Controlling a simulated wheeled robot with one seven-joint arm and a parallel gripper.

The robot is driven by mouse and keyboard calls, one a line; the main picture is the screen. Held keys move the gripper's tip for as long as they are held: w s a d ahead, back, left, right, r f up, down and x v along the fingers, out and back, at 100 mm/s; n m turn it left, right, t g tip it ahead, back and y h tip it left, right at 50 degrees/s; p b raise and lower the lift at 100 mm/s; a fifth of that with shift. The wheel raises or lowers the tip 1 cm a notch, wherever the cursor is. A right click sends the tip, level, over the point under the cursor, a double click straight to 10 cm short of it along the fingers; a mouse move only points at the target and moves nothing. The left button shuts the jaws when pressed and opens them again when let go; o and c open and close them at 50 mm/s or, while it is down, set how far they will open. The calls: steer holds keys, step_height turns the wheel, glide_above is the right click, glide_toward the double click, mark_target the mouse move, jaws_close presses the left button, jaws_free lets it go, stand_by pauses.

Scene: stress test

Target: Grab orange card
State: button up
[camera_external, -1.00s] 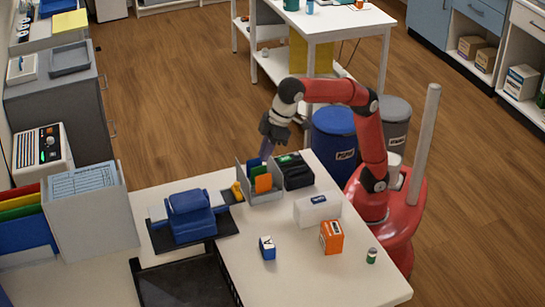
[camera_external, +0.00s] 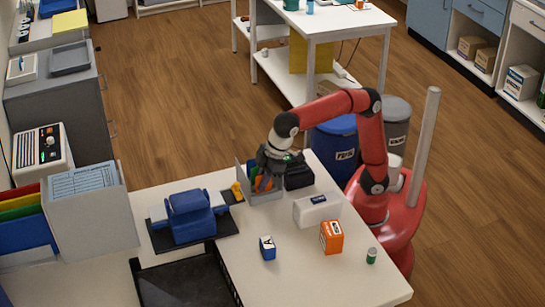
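The orange card (camera_external: 263,184) stands in a small grey holder (camera_external: 266,198) near the far edge of the white table. A green card (camera_external: 254,174) stands in the same holder, behind and to the left. My gripper (camera_external: 266,177) is down at the holder, pointing downward, with its fingers over the cards. The fingers partly cover the orange card. I cannot tell whether they touch it or close on it. The blue card is hidden or hard to make out behind my gripper.
A black box (camera_external: 298,177) stands close right of the holder. A white box (camera_external: 316,208), an orange box (camera_external: 331,237), a small blue box (camera_external: 267,248) and a green can (camera_external: 371,256) are nearer. A blue device (camera_external: 190,214) is left.

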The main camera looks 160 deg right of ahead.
steer(key=shift+f, duration=0.2)
jaws_close()
steer(key=shift+r, duration=0.2)
step_height(320, 180, up, 20)
steer(key=p, duration=0.3)
steer(key=shift+f, duration=0.2)
